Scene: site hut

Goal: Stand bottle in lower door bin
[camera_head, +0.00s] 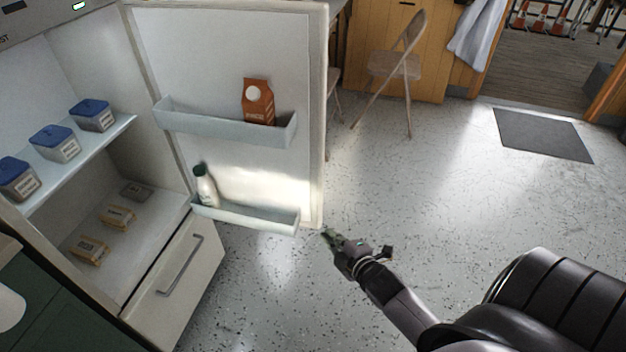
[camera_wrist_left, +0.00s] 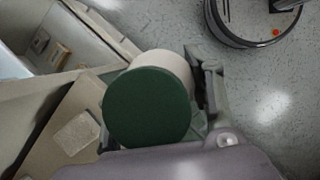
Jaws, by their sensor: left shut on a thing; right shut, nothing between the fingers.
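My left gripper (camera_wrist_left: 158,92) is shut on a bottle (camera_wrist_left: 176,66) with a pale body and a wide dark green cap, seen close up from the cap end. Neither shows in the head view. The open fridge door has a lower door bin (camera_head: 250,216). Another white bottle (camera_head: 207,190) with a dark cap stands at its left end; the bin front hides its base. The rest of this bin looks empty. My right gripper (camera_head: 331,236) is shut and empty, in front of the door's lower right corner.
The upper door bin (camera_head: 205,122) holds an orange carton (camera_head: 258,102). Blue-lidded tubs (camera_head: 56,143) stand on a fridge shelf, with small packs (camera_head: 118,216) below. A drawer (camera_head: 178,275) lies under them. A folding chair (camera_head: 396,66) stands behind the door; the floor at right is open.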

